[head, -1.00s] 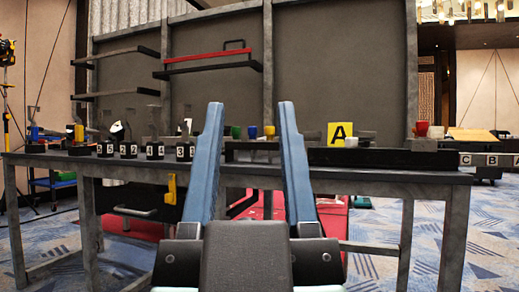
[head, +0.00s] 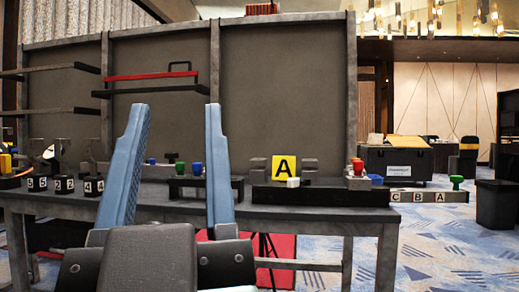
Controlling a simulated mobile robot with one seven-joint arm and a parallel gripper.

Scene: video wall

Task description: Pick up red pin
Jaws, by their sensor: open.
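No part of the gripper hides the pin.
Numbered blocks (head: 65,185) are at left. A low ledge marked C, B, A (head: 429,196) bears another green pin (head: 457,181).

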